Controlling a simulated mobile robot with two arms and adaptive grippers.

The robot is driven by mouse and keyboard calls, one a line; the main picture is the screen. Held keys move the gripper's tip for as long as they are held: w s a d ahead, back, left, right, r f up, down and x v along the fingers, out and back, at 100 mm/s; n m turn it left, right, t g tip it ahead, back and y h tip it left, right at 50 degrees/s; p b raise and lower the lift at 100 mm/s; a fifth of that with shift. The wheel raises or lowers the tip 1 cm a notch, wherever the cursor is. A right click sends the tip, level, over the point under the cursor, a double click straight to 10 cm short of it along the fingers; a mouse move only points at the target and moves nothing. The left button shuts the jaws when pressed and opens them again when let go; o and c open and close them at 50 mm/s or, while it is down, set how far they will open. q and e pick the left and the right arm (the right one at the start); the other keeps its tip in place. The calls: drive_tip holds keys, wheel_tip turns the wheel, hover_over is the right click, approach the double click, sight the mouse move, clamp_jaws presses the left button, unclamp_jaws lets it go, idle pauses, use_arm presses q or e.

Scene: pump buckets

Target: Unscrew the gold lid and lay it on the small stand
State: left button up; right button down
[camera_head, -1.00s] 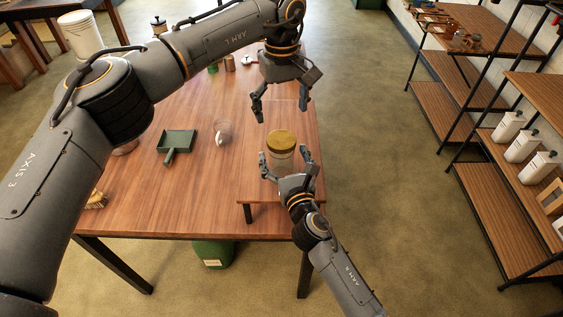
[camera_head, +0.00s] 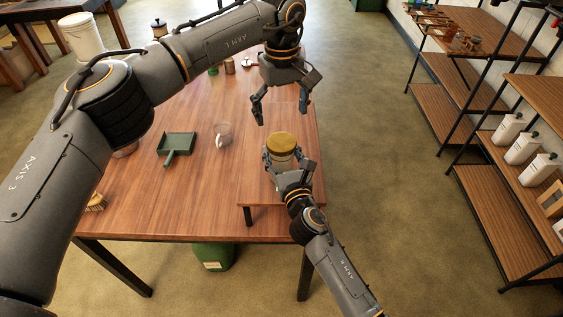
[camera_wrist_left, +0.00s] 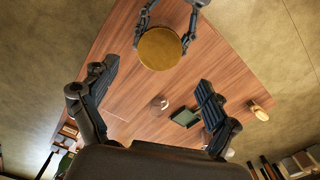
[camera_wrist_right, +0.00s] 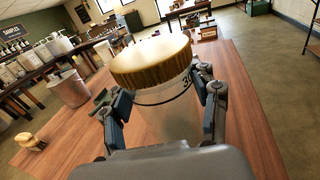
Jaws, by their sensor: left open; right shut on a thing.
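The gold lid (camera_head: 281,143) sits on top of a pale, see-through jar (camera_wrist_right: 178,112). The jar stands upright at the right side of the wooden table. My right gripper (camera_head: 287,160) is shut around the jar's body from the near side, below the lid. My left gripper (camera_head: 281,115) is open and empty, pointing down above the table, just beyond the jar. In the left wrist view, the lid (camera_wrist_left: 160,48) lies ahead of the open fingers, apart from them. A low wooden raised board (camera_head: 258,192) lies under the jar area; I cannot tell whether it is the small stand.
A green dustpan (camera_head: 177,144) and a clear mug (camera_head: 222,133) are left of the jar on the table (camera_head: 200,200). A brush (camera_head: 96,201) lies at the left edge. Small containers stand at the back. Shelves (camera_head: 490,200) with white bottles are at the right, across clear floor.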

sight(282, 141)
use_arm(q)
drive_tip(key=m, duration=0.8)
drive_tip(key=shift+m, duration=0.3)
drive_tip(key=shift+f, duration=4)
drive_tip(key=shift+c, duration=0.2)
